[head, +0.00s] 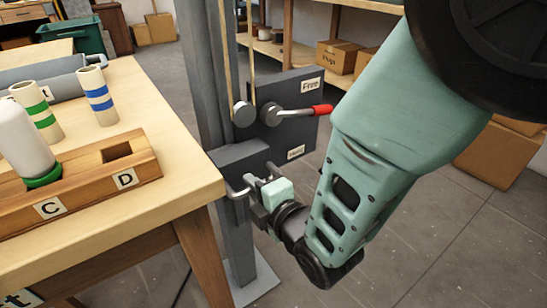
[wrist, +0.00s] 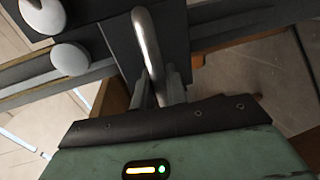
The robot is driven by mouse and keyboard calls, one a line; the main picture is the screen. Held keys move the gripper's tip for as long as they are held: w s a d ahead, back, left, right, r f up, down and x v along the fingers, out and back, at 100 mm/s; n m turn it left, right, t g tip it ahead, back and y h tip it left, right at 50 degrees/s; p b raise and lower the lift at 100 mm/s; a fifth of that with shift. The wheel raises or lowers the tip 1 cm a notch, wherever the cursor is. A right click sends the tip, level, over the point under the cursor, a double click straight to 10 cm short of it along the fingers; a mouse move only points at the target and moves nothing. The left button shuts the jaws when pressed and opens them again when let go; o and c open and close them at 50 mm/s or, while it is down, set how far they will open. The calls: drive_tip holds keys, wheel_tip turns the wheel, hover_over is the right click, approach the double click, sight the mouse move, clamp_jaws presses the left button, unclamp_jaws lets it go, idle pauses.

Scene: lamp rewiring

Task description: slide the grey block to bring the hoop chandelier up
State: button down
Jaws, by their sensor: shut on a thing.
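The grey block (head: 240,155) sits on the upright grey post (head: 205,75), low on it, beside the table. A metal bar handle (head: 237,191) sticks out from its front. My gripper (head: 257,183) is shut on this handle, just below and in front of the block. In the wrist view the handle (wrist: 147,40) runs down between the fingers (wrist: 170,88), against the dark block face (wrist: 120,45). The hoop chandelier is not in view.
A plate with labels including "Free" (head: 310,85) carries a red-tipped lever (head: 322,110), close above my gripper. Cords run down to round pulleys (head: 243,114). The wooden table (head: 175,185) stands left, with a rack (head: 80,185) and striped tubes (head: 97,95). Cardboard boxes (head: 498,150) are at right.

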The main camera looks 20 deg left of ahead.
drive_tip(key=shift+s+d+f, duration=0.1)
drive_tip(key=shift+f, duration=0.25)
drive_tip(key=c, duration=1.5)
unclamp_jaws()
drive_tip(key=shift+f+g, duration=0.1)
drive_tip(key=shift+g, duration=0.2)
drive_tip(key=shift+r, duration=0.2)
drive_tip(key=p+v, duration=1.4)
drive_tip(key=v, duration=0.3)
drive_tip(key=shift+s, duration=0.25)
drive_tip(key=shift+f, duration=0.1)
